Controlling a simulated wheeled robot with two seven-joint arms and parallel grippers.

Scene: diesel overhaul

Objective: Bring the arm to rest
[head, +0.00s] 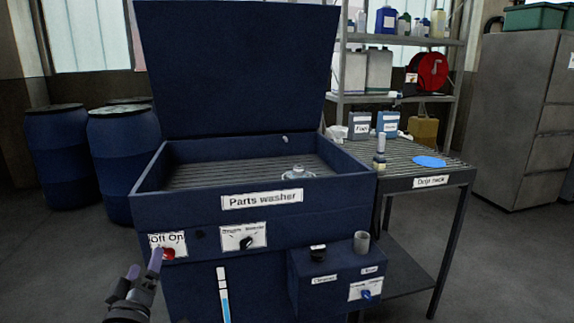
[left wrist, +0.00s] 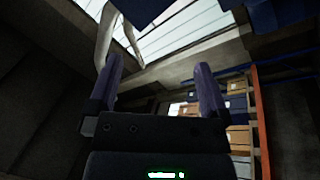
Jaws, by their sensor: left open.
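My left gripper (head: 145,271) is in the lower left of the head view, in front of the parts washer (head: 190,209). Its fingertips are close to the red knob (head: 168,254) under the "Off On" label; I cannot tell whether they touch it. In the left wrist view, the two purple fingers of my left gripper (left wrist: 158,80) stand apart with nothing between them. The rest of my left arm is mostly out of the picture. My right gripper is in neither view.
The washer's lid (head: 235,70) stands raised, with a clear part (head: 298,172) in its basin. A slatted drip rack (head: 448,171) stands at right with containers and a blue cloth (head: 428,161). Blue barrels (head: 122,160) stand at left. Floor at far left is clear.

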